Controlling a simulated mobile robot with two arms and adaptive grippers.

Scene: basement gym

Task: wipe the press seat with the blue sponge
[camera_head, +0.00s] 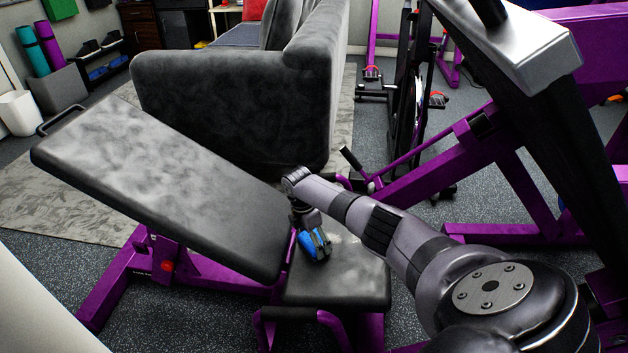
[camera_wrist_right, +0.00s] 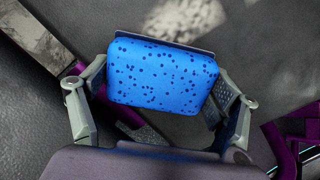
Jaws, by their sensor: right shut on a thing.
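The press seat (camera_head: 350,280) is the dark, scuffed pad at the low end of the purple-framed bench, in the middle of the head view. My right gripper (camera_head: 312,246) is shut on the blue sponge (camera_head: 310,243), over the seat's left part near the backrest. In the right wrist view the sponge (camera_wrist_right: 162,76) is bright blue with dark spots and sits between both fingers. The grey seat surface (camera_wrist_right: 265,50) shows behind it. I cannot tell whether the sponge touches the seat. My left gripper is not in view.
The tilted backrest (camera_head: 170,180) rises to the left of the seat. A dark grey sofa (camera_head: 235,105) stands behind the bench. Purple gym machine frames (camera_head: 440,165) and a large dark post with a pale pad (camera_head: 510,45) crowd the right side.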

